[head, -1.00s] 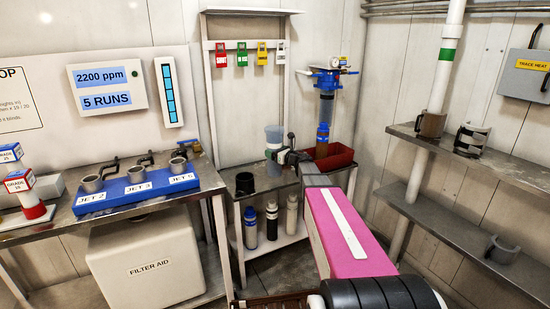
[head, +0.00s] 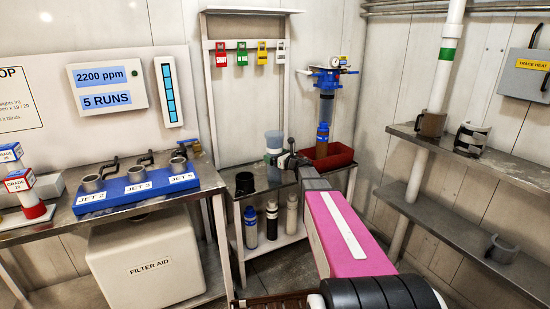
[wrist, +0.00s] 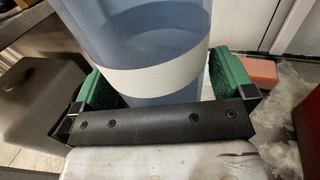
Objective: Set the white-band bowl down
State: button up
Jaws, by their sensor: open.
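The white-band bowl (head: 274,141) is a tall, translucent blue-grey vessel. It appears to stand upright on the small middle bench (head: 257,190); its base is hidden. In the wrist view the bowl (wrist: 155,78), with its broad white band, fills the space between two green finger pads. My gripper (head: 289,158) is open, with one finger on each side of the bowl. The wrist view also shows my gripper (wrist: 161,85); whether either pad still touches the wall is hard to tell.
A black cup (head: 245,183) stands left of the bowl. A red bin (head: 332,157) and a blue-headed filter rig (head: 327,90) are to the right. Several bottles (head: 271,220) stand on the lower shelf. A blue jet rack (head: 135,190) is on the left bench.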

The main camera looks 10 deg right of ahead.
jog(key=s+d+f+m+t+h, duration=0.25)
jog(key=s+d+m+h, duration=0.85)
jog(key=m, duration=0.8)
jog(key=s+a+f+m+g+h, duration=0.1)
jog(key=s+a+f+m+g, duration=0.2)
jog(key=s+f+m+g, duration=0.55)
jog(key=s+a+f+m+g+h, duration=0.15)
jog(key=s+f+m+g, duration=0.3)
jog(key=s+m, duration=0.5)
jog(key=s+a+f+m+g+y, duration=0.2)
jog(key=s+a+m+g+y, duration=0.1)
jog(key=s+a+m, duration=0.3)
jog(key=shift+s+a+f+g, duration=0.25)
jog(key=shift+s+a+g, duration=0.25)
jog(key=shift+s, duration=0.55)
jog(key=shift+d, duration=0.1)
